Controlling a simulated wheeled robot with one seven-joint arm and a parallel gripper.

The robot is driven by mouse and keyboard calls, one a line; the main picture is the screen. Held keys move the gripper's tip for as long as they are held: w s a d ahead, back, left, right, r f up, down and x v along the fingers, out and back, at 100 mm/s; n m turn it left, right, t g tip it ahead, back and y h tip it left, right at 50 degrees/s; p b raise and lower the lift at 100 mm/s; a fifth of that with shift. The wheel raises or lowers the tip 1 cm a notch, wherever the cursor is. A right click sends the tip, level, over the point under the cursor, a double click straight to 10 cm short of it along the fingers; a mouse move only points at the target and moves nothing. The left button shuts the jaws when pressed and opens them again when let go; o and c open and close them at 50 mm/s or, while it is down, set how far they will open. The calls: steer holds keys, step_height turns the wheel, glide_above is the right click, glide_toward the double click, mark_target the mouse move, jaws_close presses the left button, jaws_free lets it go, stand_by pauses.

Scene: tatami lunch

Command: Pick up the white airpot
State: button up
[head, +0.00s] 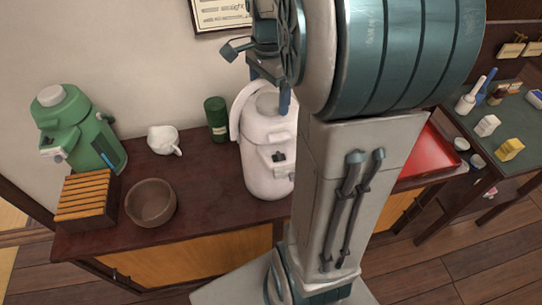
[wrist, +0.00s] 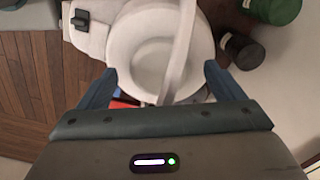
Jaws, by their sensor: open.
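The white airpot (head: 264,150) stands upright on the dark wooden cabinet, partly hidden by my arm in the head view. Its round lid (wrist: 140,45) fills the top middle of the wrist view, with the spout part to the left. Its white carry handle (wrist: 181,50) crosses the lid between my fingers. My gripper (wrist: 160,72) is open and above the airpot top, one blue finger toward each side of the lid. I see nothing held. In the head view my gripper (head: 270,88) is mostly hidden by my arm.
A dark green canister (head: 216,119) stands close left of the airpot. Further left are a white pitcher (head: 164,140), a brown bowl (head: 151,204), a slatted wooden box (head: 86,198) and a green airpot (head: 78,130). A red tray (head: 425,152) lies to the right. The wall is close behind.

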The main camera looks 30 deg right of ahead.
steer(key=c, duration=1.2)
steer(key=shift+w+r, duration=0.1)
steer(key=shift+c, duration=0.9)
